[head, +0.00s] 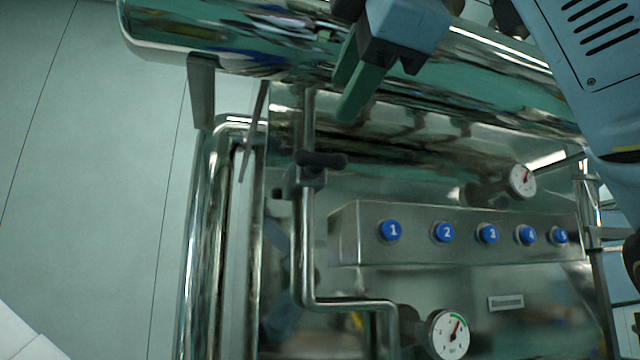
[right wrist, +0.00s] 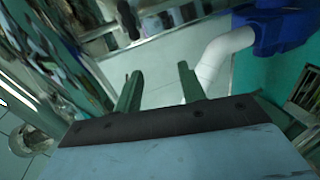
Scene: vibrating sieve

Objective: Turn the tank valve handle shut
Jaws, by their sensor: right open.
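The tank valve handle (head: 322,160) is a short dark bar on a valve body (head: 306,181) in a thin vertical metal pipe, left of the button panel in the head view. The handle lies roughly crosswise to the pipe. My right gripper (head: 352,90) is above and a little right of the handle, in front of the shiny tank, apart from the handle. Its green fingers are spread and empty in the right wrist view (right wrist: 158,85). The handle cannot be made out for certain in the right wrist view. My left gripper is not in view.
A steel panel (head: 352,235) with several numbered blue buttons stands right of the valve. Gauges sit at the panel's upper right (head: 522,181) and below it (head: 449,334). The shiny horizontal tank (head: 160,30) spans the top. Thick vertical pipes (head: 205,240) stand left of the valve.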

